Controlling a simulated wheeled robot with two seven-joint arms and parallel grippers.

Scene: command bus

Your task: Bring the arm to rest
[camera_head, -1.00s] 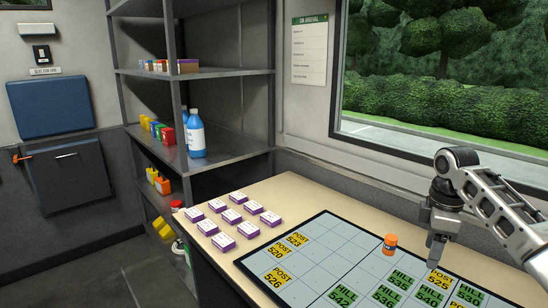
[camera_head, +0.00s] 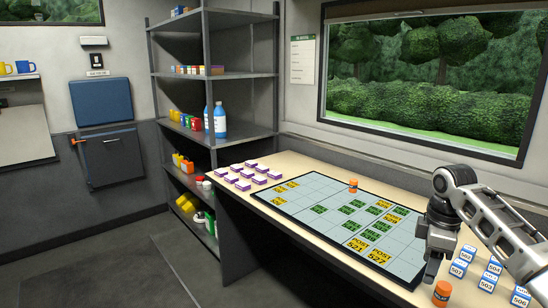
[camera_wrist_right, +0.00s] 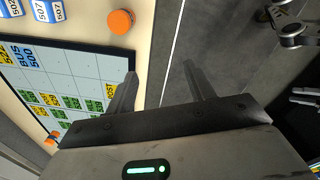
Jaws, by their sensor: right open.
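My right arm comes in from the right in the head view. Its gripper (camera_head: 430,278) points down near the table's front right edge, beside an orange bottle (camera_head: 441,292). In the right wrist view the two fingers (camera_wrist_right: 160,88) stand apart with nothing between them, and grey floor shows behind the gap. The bottle's orange cap (camera_wrist_right: 121,21) shows there apart from the fingers.
A gridded board (camera_head: 300,206) with yellow and green labels lies on the table. A shelf (camera_head: 246,139) stands behind.

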